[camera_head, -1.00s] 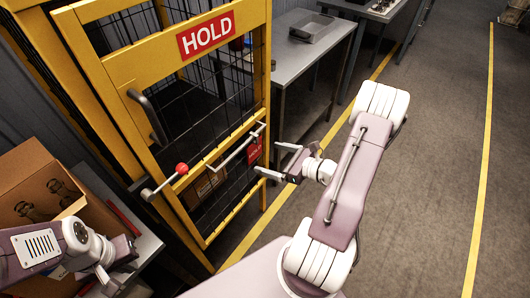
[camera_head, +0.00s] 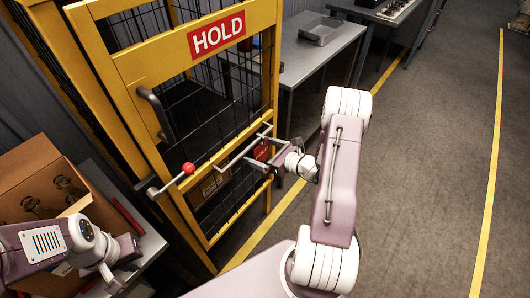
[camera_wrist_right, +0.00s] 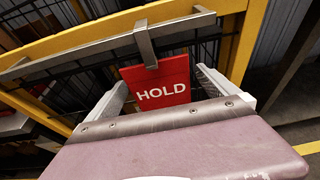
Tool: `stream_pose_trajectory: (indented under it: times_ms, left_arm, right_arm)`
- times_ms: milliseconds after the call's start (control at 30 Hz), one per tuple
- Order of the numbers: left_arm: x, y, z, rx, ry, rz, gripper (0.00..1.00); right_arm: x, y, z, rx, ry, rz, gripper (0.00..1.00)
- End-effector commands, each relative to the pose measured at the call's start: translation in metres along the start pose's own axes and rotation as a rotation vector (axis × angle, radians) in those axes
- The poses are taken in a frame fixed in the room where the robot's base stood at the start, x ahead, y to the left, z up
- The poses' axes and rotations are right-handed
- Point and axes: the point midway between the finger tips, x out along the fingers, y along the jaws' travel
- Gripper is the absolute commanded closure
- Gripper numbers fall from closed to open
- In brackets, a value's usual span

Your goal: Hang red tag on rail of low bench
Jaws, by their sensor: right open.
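The red tag (camera_head: 262,150), lettered HOLD, hangs by a grey hook (camera_wrist_right: 146,45) over a grey bar (camera_head: 243,150) on the yellow mesh gate. It also shows in the right wrist view (camera_wrist_right: 157,88). My right gripper (camera_head: 268,166) is open, with its fingers on either side of the tag; I cannot tell whether they touch it. My left gripper (camera_head: 122,264) is low at the left, over a grey bench (camera_head: 148,246); its jaws are unclear. I cannot tell which bench is the low one, and no bench rail shows clearly.
The yellow gate (camera_head: 120,70) has a dark handle (camera_head: 157,112), a red-knobbed lever (camera_head: 188,168) and a fixed HOLD sign (camera_head: 217,36). An open cardboard box (camera_head: 35,165) with bottles stands on the left bench. A grey table (camera_head: 305,58) holds a tray (camera_head: 322,33). The right floor is clear.

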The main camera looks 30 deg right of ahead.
Motion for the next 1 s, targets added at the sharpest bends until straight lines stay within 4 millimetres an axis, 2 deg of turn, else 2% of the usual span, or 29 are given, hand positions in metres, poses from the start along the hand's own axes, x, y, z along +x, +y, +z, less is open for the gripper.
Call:
stream_pose_trajectory:
  times_ms: [67,100,300,333,1000]
  left_arm:
    - [0.000,0.000,0.000,0.000,0.000,0.000,1.00]
    - [0.000,0.000,0.000,0.000,0.000,0.000,1.00]
    - [0.000,0.000,0.000,0.000,0.000,0.000,1.00]
    - [0.000,0.000,0.000,0.000,0.000,0.000,1.00]
    - [-0.013,0.000,-0.001,0.000,0.000,0.000,1.00]
  right_arm:
    - [0.000,0.000,0.000,0.000,0.000,0.000,0.02]
    - [0.000,0.000,0.000,0.000,0.000,0.000,0.07]
    - [0.000,0.000,0.000,0.000,0.000,0.000,0.63]
    - [0.000,0.000,0.000,0.000,0.000,0.000,0.69]
    - [-0.005,0.000,0.016,0.000,0.000,0.001,0.69]
